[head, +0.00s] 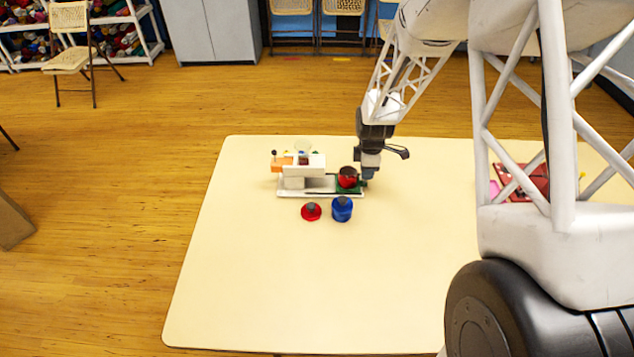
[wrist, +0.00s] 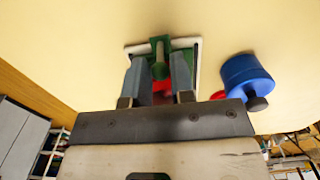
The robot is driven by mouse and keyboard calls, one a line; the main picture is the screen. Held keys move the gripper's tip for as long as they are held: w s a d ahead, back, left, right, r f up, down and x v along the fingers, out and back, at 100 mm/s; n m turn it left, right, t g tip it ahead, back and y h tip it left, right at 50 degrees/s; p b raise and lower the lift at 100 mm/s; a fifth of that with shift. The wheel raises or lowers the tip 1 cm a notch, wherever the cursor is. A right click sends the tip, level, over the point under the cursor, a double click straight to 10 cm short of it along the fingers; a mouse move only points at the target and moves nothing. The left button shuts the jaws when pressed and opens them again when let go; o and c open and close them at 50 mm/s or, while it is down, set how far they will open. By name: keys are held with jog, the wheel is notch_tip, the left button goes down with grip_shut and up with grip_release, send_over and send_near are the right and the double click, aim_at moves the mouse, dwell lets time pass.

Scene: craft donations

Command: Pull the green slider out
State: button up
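The green slider (head: 347,186) sits at the right end of a white device (head: 305,170) on the table, with a dark red round piece (head: 348,177) above it in the head view. Its green handle (wrist: 159,58) shows in the wrist view. My gripper (head: 369,174) points down at the slider's right end. In the wrist view my gripper's fingers (wrist: 160,72) are apart, one on each side of the handle. I see no clear grip on it, and contact is hard to tell.
A red knobbed lid (head: 311,212) and a blue knobbed jar (head: 342,210) stand in front of the device. The blue jar also shows in the wrist view (wrist: 245,77). A red item (head: 524,180) lies behind my arm at right. The table front is clear.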

jog(key=o, duration=0.3)
jog(key=shift+r, duration=0.15)
jog(key=shift+r, duration=3.6)
